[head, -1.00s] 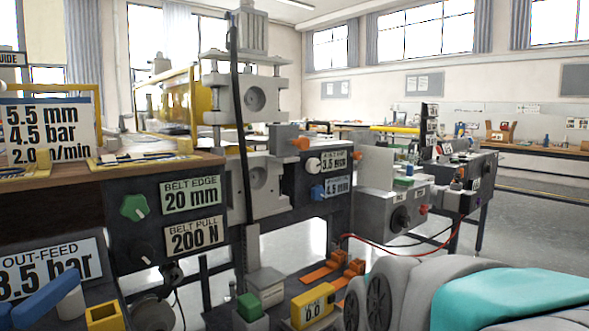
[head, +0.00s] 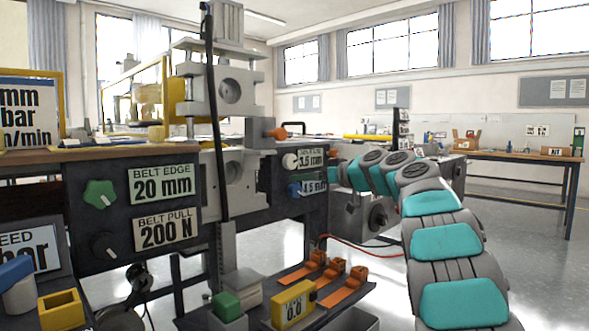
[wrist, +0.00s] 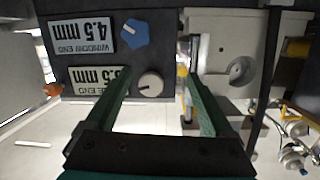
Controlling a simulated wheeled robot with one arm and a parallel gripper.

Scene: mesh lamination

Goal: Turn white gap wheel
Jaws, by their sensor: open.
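The white gap wheel (head: 290,161) is a small round knob on the dark machine panel, beside a label reading 3.5 mm (head: 311,159). In the wrist view, the white wheel (wrist: 150,84) shows between the two green fingers of my gripper (wrist: 159,76), with a dark pointer mark on its face. The fingers are open and hold nothing. The wheel appears closer to the left finger than to the right one; how far it lies beyond the tips I cannot tell. In the head view my arm reaches in from the right, its end by the labels.
A green knob (head: 99,193) is farther left. Orange clamps (head: 343,287) lie below.

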